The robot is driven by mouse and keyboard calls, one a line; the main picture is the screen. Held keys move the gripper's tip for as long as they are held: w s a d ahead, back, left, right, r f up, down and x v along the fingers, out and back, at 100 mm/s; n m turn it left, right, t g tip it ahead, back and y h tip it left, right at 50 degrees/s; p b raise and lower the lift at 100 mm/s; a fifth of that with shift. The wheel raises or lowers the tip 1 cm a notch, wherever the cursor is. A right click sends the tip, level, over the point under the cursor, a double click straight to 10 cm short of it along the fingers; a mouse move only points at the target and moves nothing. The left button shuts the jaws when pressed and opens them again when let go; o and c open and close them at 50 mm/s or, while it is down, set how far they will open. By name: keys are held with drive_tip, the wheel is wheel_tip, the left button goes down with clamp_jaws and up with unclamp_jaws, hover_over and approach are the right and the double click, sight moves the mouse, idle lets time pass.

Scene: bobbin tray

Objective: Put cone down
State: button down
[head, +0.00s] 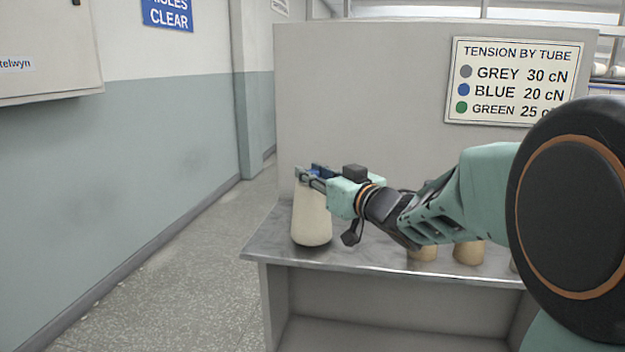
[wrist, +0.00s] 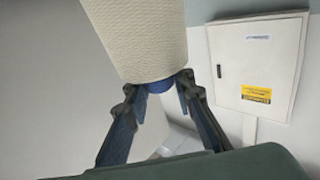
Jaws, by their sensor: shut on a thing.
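A cream yarn cone (head: 312,217) hangs upright at the left end of the metal table (head: 275,238). My gripper (head: 308,174) is shut on the top of the cone, around its tube. In the wrist view the cone's pale wound body (wrist: 140,38) fills the top middle, and a blue tube end (wrist: 160,86) shows between the fingers (wrist: 160,95). The cone's base appears at or just above the table top; I cannot tell whether it touches.
Several tan cones (head: 468,252) stand on the table to the right, partly hidden behind my arm. A grey panel (head: 360,90) with a tension sign (head: 512,80) rises behind the table. The table's left edge is close to the cone. A white wall cabinet (wrist: 258,65) shows in the wrist view.

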drive_tip(key=shift+f, duration=0.1)
drive_tip(key=c, duration=1.7)
unclamp_jaws()
drive_tip(key=shift+o, duration=0.2)
drive_tip(key=p+v, duration=0.2)
drive_tip(key=v, duration=1)
drive_tip(key=shift+p, duration=0.3)
